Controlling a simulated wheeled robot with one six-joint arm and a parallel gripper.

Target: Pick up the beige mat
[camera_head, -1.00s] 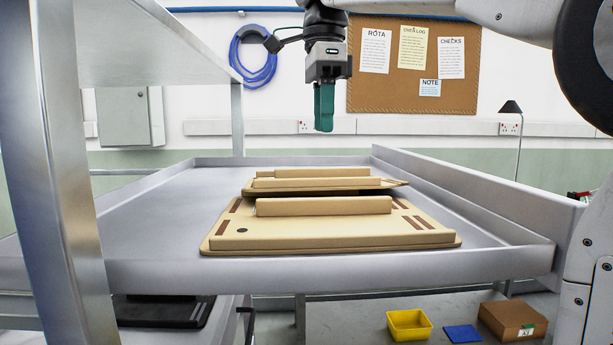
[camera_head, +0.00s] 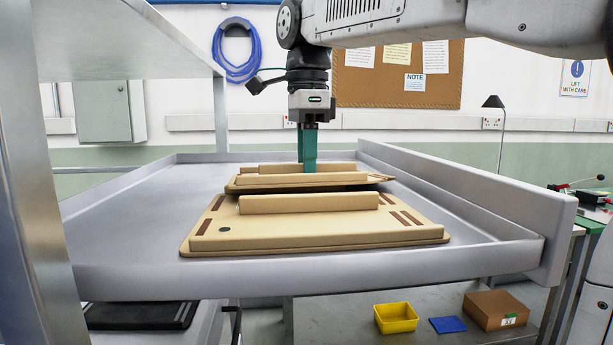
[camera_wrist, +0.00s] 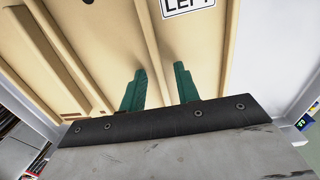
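Two beige mats lie on the grey tray-like shelf. The front mat (camera_head: 320,238) is flat, with a raised bar, brown strips and a dark dot. The rear mat (camera_head: 262,187) lies behind it, slightly tilted, its front edge near or over the front mat's back. My gripper (camera_head: 309,165) points down at the rear mat's raised bars, its teal fingertips at about their height. In the wrist view the two fingers of my gripper (camera_wrist: 160,80) stand apart over a beige surface (camera_wrist: 205,55) with raised strips and a "LEFT" label. Whether they touch it cannot be told.
The metal shelf (camera_head: 120,225) has a raised rim and a higher wall (camera_head: 450,190) on the right. A post and upper shelf stand at left. Below are a yellow bin (camera_head: 396,318), a blue pad (camera_head: 447,325) and a cardboard box (camera_head: 496,309). The shelf's left part is clear.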

